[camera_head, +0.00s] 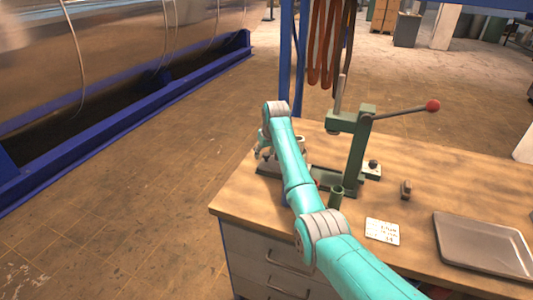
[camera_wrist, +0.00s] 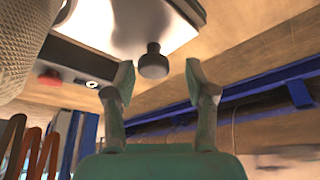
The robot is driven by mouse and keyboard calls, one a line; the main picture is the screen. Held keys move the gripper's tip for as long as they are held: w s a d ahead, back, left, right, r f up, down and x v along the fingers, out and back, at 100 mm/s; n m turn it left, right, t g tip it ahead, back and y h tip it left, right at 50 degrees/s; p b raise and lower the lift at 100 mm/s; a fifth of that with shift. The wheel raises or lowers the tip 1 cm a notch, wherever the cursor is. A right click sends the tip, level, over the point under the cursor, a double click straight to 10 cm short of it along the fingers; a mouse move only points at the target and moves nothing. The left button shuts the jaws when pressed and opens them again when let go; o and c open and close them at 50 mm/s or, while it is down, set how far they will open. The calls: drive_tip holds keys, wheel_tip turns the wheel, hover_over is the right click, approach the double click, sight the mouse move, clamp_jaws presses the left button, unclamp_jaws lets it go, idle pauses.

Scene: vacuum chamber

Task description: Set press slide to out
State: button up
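The green arbor press (camera_head: 357,145) stands on the wooden workbench, with a lever ending in a red ball (camera_head: 432,106). In the wrist view a metal plate (camera_wrist: 115,25), which looks like the press slide, carries a black knob (camera_wrist: 153,62) near its edge. My gripper (camera_wrist: 158,82) is open, with one finger on each side of the knob in the picture. I see no contact between fingers and knob. In the head view my gripper (camera_head: 265,153) is at the left of the press, and my arm and wrist hide much of the slide area.
A light base with a dark knob (camera_head: 373,164) is right of the press. Orange hoses (camera_head: 325,45) hang behind.

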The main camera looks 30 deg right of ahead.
drive_tip(key=shift+d, duration=0.1)
drive_tip(key=v, duration=1.2)
idle(0.4)
